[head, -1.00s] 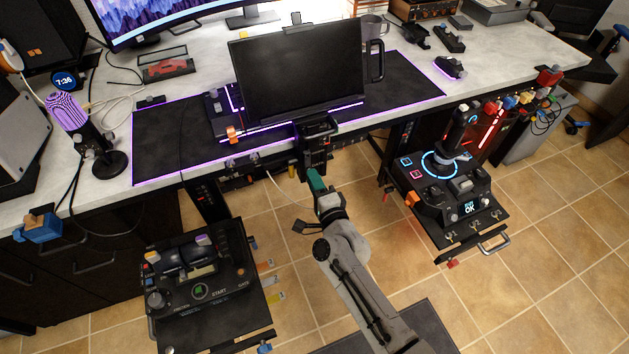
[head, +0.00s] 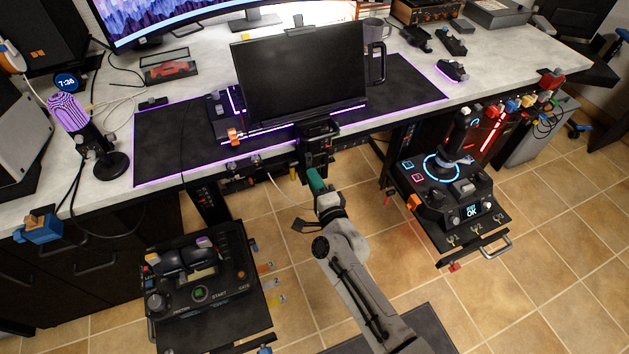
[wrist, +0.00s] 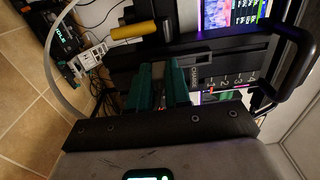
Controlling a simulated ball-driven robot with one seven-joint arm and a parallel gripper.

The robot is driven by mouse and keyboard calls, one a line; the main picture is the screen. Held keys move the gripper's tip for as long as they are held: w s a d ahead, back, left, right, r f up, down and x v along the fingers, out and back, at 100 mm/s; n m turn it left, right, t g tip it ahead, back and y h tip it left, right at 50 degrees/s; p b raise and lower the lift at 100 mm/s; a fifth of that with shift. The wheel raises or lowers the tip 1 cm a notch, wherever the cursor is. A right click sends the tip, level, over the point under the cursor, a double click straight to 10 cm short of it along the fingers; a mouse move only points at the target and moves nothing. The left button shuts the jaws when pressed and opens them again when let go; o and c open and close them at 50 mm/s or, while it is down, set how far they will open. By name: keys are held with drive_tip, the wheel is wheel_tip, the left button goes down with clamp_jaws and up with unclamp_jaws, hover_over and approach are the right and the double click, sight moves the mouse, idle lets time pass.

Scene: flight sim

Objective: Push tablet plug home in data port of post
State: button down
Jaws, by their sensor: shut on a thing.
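My gripper (head: 316,180) is at the front of the desk, just below the dark tablet (head: 302,80) and its black post (head: 316,145). In the wrist view its two green fingers (wrist: 162,80) point at the post's dark panel (wrist: 225,68), which bears small white marks. The fingers are shut on a small dark piece, taken to be the tablet plug (wrist: 163,97); it shows only as a narrow strip between them. The plug's front end and the data port are hidden or too dark to make out, so I cannot tell how deep the plug sits.
A pale cable (wrist: 49,60) curves at the left of the wrist view. A black handle (wrist: 297,70) stands at the right. In the head view, a control box (head: 195,275) is left of my arm and a joystick panel (head: 447,190) is right. Tiled floor lies between them.

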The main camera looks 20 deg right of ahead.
drive_tip(key=shift+s, duration=0.15)
drive_tip(key=shift+s+p, duration=0.4)
drive_tip(key=shift+s, duration=1.35)
